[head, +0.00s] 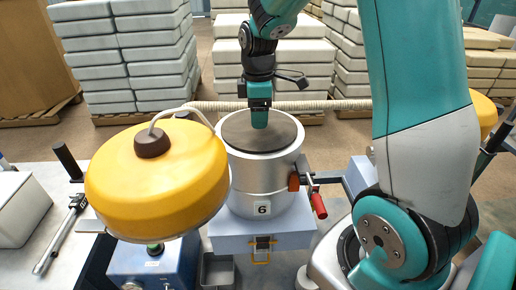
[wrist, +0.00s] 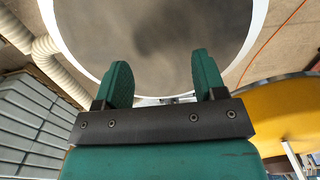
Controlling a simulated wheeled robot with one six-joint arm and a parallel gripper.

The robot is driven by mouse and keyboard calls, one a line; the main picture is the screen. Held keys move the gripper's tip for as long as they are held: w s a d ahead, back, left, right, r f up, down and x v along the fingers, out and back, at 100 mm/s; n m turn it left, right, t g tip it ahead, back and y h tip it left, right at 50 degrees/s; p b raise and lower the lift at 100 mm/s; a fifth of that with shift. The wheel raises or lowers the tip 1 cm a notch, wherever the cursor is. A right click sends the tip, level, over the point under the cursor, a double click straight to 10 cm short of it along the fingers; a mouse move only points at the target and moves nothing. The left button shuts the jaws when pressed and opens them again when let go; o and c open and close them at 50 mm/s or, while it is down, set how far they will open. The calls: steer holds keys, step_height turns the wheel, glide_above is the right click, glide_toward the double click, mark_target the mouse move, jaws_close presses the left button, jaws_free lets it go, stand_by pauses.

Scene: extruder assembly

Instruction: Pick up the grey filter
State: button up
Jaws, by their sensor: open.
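The grey filter (head: 258,134) is a dark grey round disc lying across the top of the silver cylinder (head: 262,185) marked 6, inside its light rim. In the wrist view the filter (wrist: 155,45) fills the top middle, with the white rim around it. My gripper (head: 260,124) points down over the filter in the head view. In the wrist view my gripper (wrist: 165,75) has its two green fingers apart with nothing between them. I cannot tell whether the fingertips touch the disc.
A yellow domed lid (head: 158,185) stands open left of the cylinder, and also shows in the wrist view (wrist: 270,110). A ribbed hose (head: 330,104) runs behind. A red-handled clamp (head: 318,204) is at the right. Stacks of pale bags (head: 130,50) stand at the back.

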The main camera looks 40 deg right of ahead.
mark_target(259, 132)
steer(key=shift+w+d+f+p, duration=0.15)
steer(key=shift+f+p, duration=0.55)
steer(key=shift+f, duration=1.05)
steer(key=shift+d+f+p, duration=0.15)
steer(key=shift+f+p, duration=0.5)
steer(key=shift+f, duration=1.05)
jaws_close()
